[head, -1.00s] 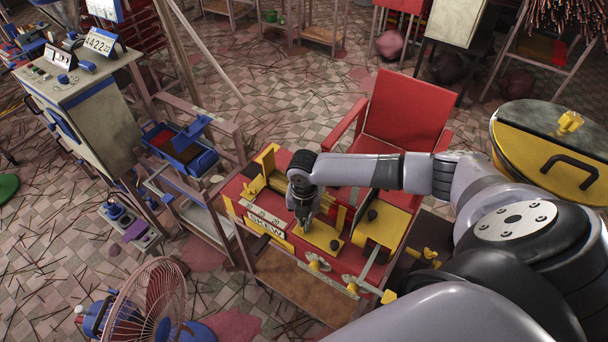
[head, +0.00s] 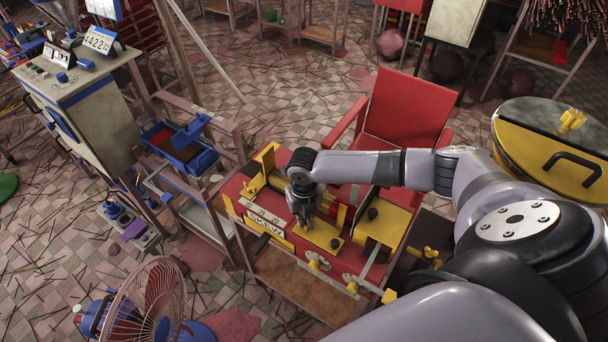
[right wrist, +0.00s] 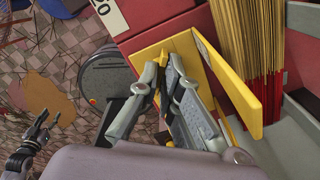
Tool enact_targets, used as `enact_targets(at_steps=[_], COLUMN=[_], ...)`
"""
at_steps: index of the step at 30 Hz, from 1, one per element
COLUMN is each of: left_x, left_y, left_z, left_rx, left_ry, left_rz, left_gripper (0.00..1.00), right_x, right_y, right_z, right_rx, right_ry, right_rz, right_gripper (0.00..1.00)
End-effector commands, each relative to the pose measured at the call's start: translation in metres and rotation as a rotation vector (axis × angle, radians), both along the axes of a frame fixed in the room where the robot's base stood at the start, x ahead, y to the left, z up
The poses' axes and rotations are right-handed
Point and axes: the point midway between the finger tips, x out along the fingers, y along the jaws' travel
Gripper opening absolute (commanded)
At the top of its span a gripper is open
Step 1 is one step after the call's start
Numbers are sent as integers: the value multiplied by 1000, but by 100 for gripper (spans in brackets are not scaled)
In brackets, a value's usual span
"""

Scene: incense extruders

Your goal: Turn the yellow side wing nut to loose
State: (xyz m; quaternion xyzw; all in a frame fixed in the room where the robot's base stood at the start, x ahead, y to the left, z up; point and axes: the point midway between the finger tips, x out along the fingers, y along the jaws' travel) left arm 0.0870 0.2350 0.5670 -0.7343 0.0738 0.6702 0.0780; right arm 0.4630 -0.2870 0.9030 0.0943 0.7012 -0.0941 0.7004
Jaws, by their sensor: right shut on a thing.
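My right gripper (head: 303,220) points down at a yellow plate (head: 322,238) on the red bench-like extruder. In the right wrist view, my right gripper (right wrist: 167,72) is shut on a small yellow wing nut (right wrist: 164,55) beside a yellow plate (right wrist: 185,45). Only the nut's top shows past the fingertips; the rest is hidden. In the head view the fingers cover the held nut. My left gripper (right wrist: 50,125) shows small at the lower left of the right wrist view, with its fingers apart and empty.
Yellow-red incense sticks (right wrist: 245,45) stand close right of my gripper in the wrist view. A red chair (head: 405,105) stands behind, a fan (head: 150,300) at front left.

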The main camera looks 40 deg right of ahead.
Motion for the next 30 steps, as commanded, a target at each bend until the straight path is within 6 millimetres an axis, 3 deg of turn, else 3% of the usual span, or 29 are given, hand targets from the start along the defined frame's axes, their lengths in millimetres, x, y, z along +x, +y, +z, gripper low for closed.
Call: enact_targets(at_steps=[8, 9, 18, 30], left_x=[0, 0, 0, 0], left_y=[0, 0, 0, 2], left_z=[0, 0, 0, 1], left_rx=[0, 0, 0, 3], left_ry=[0, 0, 0, 0], left_rz=[0, 0, 0, 0], left_gripper=[40, 40, 40, 40], right_x=[2, 2, 1, 1], right_y=[-1, -1, -1, -1], right_z=[2, 2, 1, 1], right_rx=[-2, -2, -2, -2], right_ry=[-6, -6, -3, -2], right_rz=[-2, -2, -2, -35], right_gripper=[0, 7, 26, 26])
